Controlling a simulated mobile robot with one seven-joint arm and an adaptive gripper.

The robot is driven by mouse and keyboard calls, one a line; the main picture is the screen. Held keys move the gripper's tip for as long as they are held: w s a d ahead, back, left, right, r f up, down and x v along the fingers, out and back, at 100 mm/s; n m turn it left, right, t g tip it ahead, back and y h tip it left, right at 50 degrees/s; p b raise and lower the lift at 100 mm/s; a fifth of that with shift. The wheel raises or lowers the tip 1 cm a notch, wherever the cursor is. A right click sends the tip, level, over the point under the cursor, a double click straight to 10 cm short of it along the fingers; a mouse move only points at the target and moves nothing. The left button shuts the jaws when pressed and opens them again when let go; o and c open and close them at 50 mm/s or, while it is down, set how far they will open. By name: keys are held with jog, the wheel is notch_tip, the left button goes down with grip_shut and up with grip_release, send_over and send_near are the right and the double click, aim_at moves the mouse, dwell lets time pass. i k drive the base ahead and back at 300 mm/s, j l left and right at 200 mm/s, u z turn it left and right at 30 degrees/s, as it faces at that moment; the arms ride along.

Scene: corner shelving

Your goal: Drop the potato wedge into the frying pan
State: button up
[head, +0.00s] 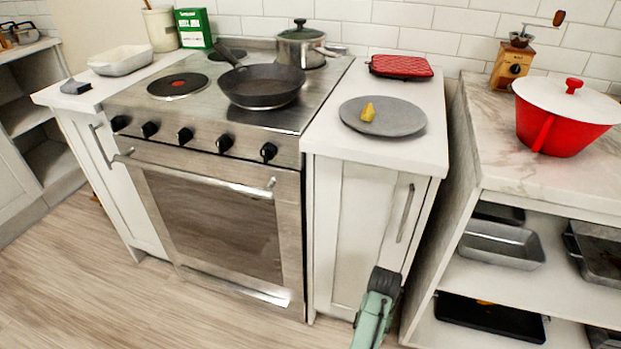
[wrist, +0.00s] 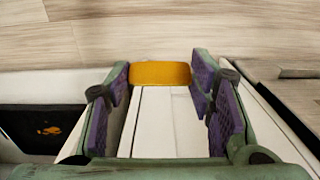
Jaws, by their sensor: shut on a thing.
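My gripper (wrist: 160,82) has its purple-padded fingers on both sides of an orange-yellow piece (wrist: 160,73), which looks like a potato wedge, held at the fingertips. In the head view my green wrist shows low in front of the white cabinet; the held piece cannot be made out there. The dark frying pan (head: 262,88) sits on the stove, right of the red-centred burner, its handle pointing to the back left. It looks empty. My gripper is well below and to the right of it. Another yellow wedge-like piece (head: 368,112) lies on the round grey plate (head: 405,119).
A lidded pot (head: 300,48) stands behind the pan. A red trivet (head: 401,66) lies behind the plate. The white counter edge and oven handle (head: 200,177) stand out between floor and stove. A red pot (head: 560,120) is on the right counter. A black tray (wrist: 40,130) lies on a low shelf.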

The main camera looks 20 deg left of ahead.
aim_at(273, 91)
jog(key=j+z, duration=0.25)
jog(key=j, duration=0.25)
jog(key=k+j+z, duration=0.1)
jog(key=j+z, duration=0.15)
jog(key=j, duration=0.2)
jog(key=k+j, duration=0.1)
jog(key=j, duration=0.3)
jog(key=k+j+z, duration=0.1)
jog(key=j, duration=0.3)
jog(key=k+j, duration=0.1)
jog(key=j, duration=0.35)
jog(key=k+j, duration=0.1)
jog(key=j, duration=0.3)
jog(key=k+j+z, duration=0.1)
jog(key=j, duration=0.3)
